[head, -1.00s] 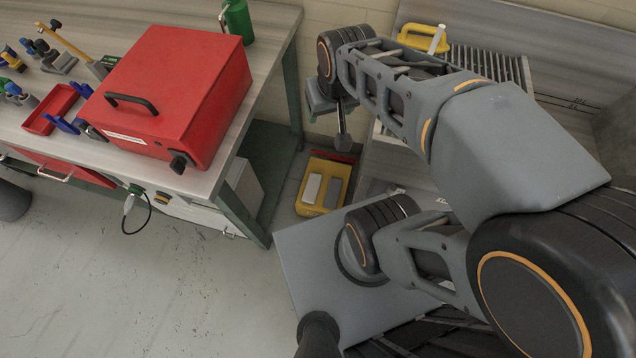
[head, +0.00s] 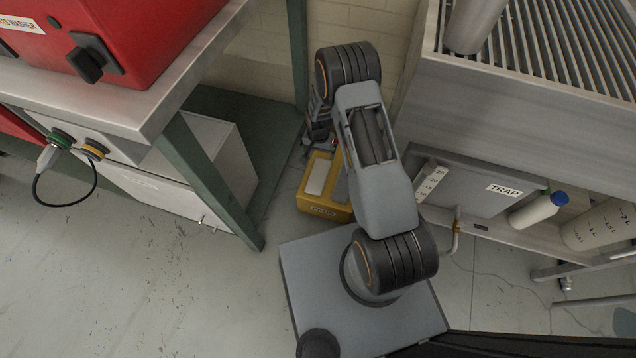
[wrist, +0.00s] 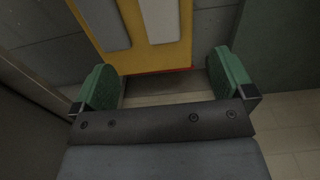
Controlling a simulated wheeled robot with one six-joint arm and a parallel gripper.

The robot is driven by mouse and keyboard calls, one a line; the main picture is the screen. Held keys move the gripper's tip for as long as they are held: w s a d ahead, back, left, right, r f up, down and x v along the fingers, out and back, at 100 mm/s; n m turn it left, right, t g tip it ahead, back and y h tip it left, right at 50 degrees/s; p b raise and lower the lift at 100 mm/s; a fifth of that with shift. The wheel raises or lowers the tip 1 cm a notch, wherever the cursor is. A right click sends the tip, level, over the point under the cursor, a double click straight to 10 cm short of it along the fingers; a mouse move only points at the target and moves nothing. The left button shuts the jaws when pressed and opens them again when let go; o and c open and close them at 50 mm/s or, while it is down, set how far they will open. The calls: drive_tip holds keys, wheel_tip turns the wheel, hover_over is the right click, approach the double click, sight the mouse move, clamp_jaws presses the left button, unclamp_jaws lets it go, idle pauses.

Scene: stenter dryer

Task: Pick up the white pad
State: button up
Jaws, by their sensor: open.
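The white pad (head: 318,177) lies in the left slot of a yellow case (head: 322,211) on the floor. In the wrist view the lighter pad, which looks like the white one (wrist: 160,20), is at the top centre. The grey pad (wrist: 104,22) is to its left, and the yellow case (wrist: 150,58) surrounds both. My gripper (wrist: 165,82) is open and empty, its green-padded fingers apart, lined up roughly below the white pad in that picture.
A workbench (head: 150,105) with a red machine (head: 130,40) stands at left, its green leg near the case. A white box (head: 190,170) sits underneath. At right is a slatted metal unit (head: 500,95) with a trap box (head: 480,185) and bottle (head: 538,210) below. Floor at lower left is clear.

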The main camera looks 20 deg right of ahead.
drive_tip(key=b, duration=0.4)
hover_over(318, 175)
wheel_tip(318, 175, down, 11)
drive_tip(key=shift+d+f, duration=0.1)
drive_tip(key=shift+f, duration=0.1)
drive_tip(key=shift+f+b, duration=1.3)
drive_tip(key=shift+f, duration=1.3)
drive_tip(key=c, duration=0.9)
